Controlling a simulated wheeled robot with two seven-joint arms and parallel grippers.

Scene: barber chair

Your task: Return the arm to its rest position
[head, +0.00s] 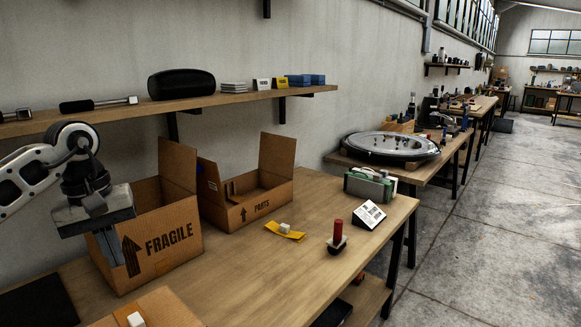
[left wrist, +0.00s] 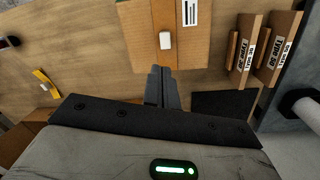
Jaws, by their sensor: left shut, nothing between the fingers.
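My left gripper (head: 112,258) hangs from the white and black arm at the left of the head view, fingers pointing down. It is in front of the open cardboard box marked FRAGILE (head: 160,240), which it partly hides. In the left wrist view the two dark fingers (left wrist: 161,72) are together with nothing between them. I cannot tell whether the fingers touch the box. My right gripper is in neither view.
An open PARTS box (head: 250,205) stands behind the FRAGILE box. A cardboard box (head: 165,310) with a small white block (head: 136,320) is at the front. A red-handled tool (head: 337,236), a yellow item (head: 284,232) and a label stand (head: 369,215) are on the bench. A shelf (head: 225,97) runs above.

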